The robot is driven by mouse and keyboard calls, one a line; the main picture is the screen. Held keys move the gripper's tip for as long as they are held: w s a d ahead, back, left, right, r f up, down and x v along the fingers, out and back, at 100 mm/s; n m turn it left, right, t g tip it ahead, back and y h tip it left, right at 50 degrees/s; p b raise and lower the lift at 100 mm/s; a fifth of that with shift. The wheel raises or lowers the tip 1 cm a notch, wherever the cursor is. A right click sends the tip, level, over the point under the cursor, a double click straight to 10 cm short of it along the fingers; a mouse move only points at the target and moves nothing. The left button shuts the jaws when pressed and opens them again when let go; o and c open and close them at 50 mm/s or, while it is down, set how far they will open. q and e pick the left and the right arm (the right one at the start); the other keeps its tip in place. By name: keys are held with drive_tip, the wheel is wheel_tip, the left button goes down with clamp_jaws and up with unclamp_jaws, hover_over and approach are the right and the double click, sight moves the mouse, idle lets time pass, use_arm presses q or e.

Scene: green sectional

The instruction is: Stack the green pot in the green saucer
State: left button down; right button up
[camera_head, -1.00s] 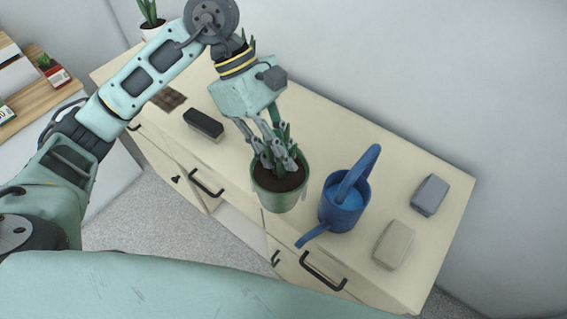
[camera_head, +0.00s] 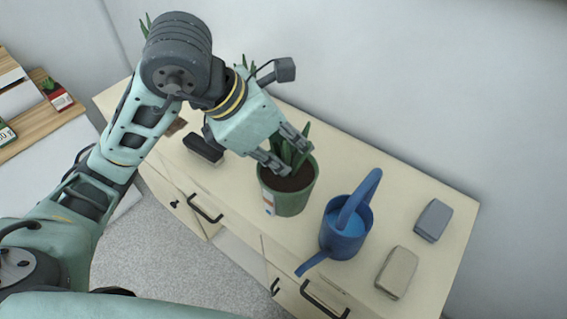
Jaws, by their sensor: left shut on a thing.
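The green pot (camera_head: 292,203) holds dark soil and a spiky green plant, and has a small pale label on its left side. It shows near the middle of the head view, left of the blue watering can. Part of the plant is hidden by the gripper. I cannot tell whether the pot touches the cabinet top. No green saucer can be made out. My right gripper is not in view.
The pale cabinet (camera_head: 432,262) carries a blue watering can (camera_head: 345,238), a grey box (camera_head: 433,220), a beige box (camera_head: 396,272) and a black brush-like block (camera_head: 203,149). A wall rises behind it. Its top is bare behind the watering can.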

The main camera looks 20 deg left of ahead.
use_arm(q)
drive_tip(key=w+a+f+p, duration=0.3)
drive_tip(key=w+f, duration=0.6)
drive_tip(key=f, duration=0.1)
drive_tip(key=shift+w+a, duration=0.35)
drive_tip(key=shift+w, duration=0.05)
drive_tip(key=shift+f, duration=0.15)
drive_tip(key=shift+f+b, duration=0.15)
drive_tip(key=shift+b, duration=0.15)
drive_tip(key=c, duration=2.1)
unclamp_jaws()
drive_tip(key=shift+s+f, duration=0.1)
drive_tip(key=o, duration=0.4)
drive_tip(key=shift+o, duration=0.2)
